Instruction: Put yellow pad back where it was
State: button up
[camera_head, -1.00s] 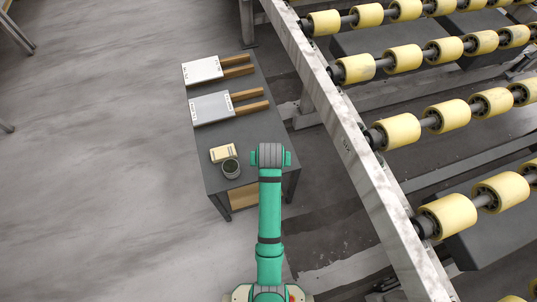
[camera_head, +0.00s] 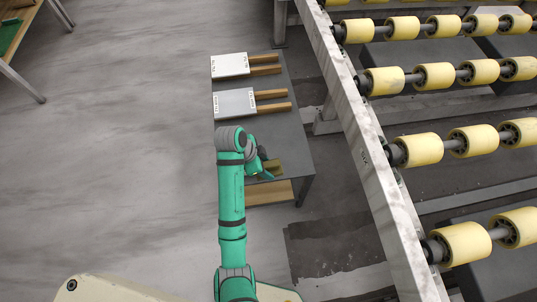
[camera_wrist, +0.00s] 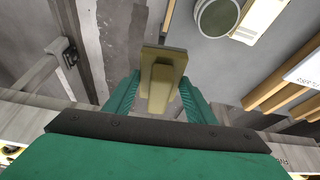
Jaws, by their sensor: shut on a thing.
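The yellow pad (camera_wrist: 162,72), an olive-yellow block with a raised bar along it, is between the green fingers of my gripper (camera_wrist: 152,95) in the wrist view. The gripper is shut on it by the raised bar. In the head view, the gripper (camera_head: 262,166) and a part of the pad (camera_head: 275,167) show over the near right part of the dark table (camera_head: 280,135). Whether the pad touches the table cannot be told.
A round cup (camera_wrist: 215,16) and a cream block (camera_wrist: 258,18) show in the wrist view; my arm hides them in the head view. Two boards with wooden handles, one white (camera_head: 230,65), one grey (camera_head: 234,103), lie farther back. A roller conveyor's pale rail (camera_head: 362,140) runs along the right.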

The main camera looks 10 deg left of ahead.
jog(key=shift+s+a+r+m, duration=0.1)
jog(key=shift+s+a+m, duration=0.15)
jog(key=shift+a+m, duration=0.15)
jog(key=shift+w, duration=0.1)
jog(key=w+f, duration=0.3)
jog(key=w, duration=0.1)
jog(key=w+a+f, duration=0.1)
jog(key=w+f, duration=0.2)
jog(key=w, duration=0.2)
jog(key=w+a+f, duration=0.1)
jog(key=w+f, duration=0.3)
jog(key=shift+w+a, duration=0.15)
jog(key=shift+w, duration=0.1)
jog(key=shift+f, duration=1.45)
jog(key=shift+f, duration=0.15)
jog(key=o, duration=1.3)
jog(key=shift+s, duration=0.15)
